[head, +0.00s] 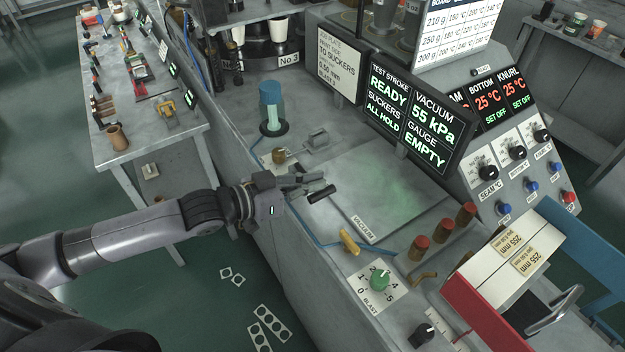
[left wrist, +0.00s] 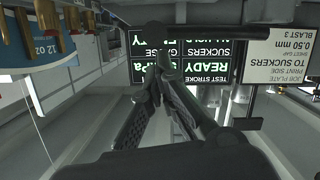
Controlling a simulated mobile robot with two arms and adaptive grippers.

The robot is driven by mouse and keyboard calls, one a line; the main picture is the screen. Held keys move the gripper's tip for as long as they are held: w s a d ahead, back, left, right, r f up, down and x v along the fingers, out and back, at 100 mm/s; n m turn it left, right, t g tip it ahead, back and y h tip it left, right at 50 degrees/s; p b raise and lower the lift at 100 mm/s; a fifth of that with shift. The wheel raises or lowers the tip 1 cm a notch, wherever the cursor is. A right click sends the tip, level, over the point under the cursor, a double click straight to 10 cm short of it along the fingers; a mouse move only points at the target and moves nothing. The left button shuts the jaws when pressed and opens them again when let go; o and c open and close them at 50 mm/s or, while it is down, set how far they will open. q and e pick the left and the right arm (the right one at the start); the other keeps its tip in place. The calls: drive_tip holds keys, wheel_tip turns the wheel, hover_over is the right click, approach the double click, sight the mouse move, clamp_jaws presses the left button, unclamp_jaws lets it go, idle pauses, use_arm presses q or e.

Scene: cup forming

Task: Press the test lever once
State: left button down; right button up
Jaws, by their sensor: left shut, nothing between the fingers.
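A short black handle (head: 321,194), probably the test lever, sticks out over the left edge of the grey machine bench; no label on it is readable. My left gripper (head: 320,180) is shut and empty just beside the handle, on its far side; I cannot tell whether they touch. In the left wrist view the closed fingers (left wrist: 158,62) meet at their tips, and a dark bar (left wrist: 195,27) crosses beyond them. The display (head: 388,105) reads TEST STROKE READY and SUCKERS ALL HOLD. My right gripper is not in view.
A grey plate (head: 375,195) marked VACUUM lies right of the gripper.

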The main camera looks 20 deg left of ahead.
use_arm(q)
drive_tip(key=shift+f, duration=0.1)
drive_tip(key=f+m, duration=0.2)
drive_tip(key=f, duration=0.1)
drive_tip(key=f+m+t+y+b, duration=0.1)
drive_tip(key=shift+s+d+f+m, duration=0.3)
drive_tip(key=shift+d, duration=0.1)
drive_tip(key=shift+f+m+y, duration=0.25)
drive_tip(key=shift+m+y, duration=0.05)
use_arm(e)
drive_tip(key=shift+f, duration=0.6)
use_arm(q)
wheel_tip(320, 180, up, 5)
drive_tip(key=p, duration=0.5)
drive_tip(key=f+b+v, duration=0.1)
drive_tip(key=b+v, duration=0.2)
drive_tip(key=v, duration=0.6)
drive_tip(key=shift+s+b, duration=0.4)
drive_tip(key=shift+s, duration=0.15)
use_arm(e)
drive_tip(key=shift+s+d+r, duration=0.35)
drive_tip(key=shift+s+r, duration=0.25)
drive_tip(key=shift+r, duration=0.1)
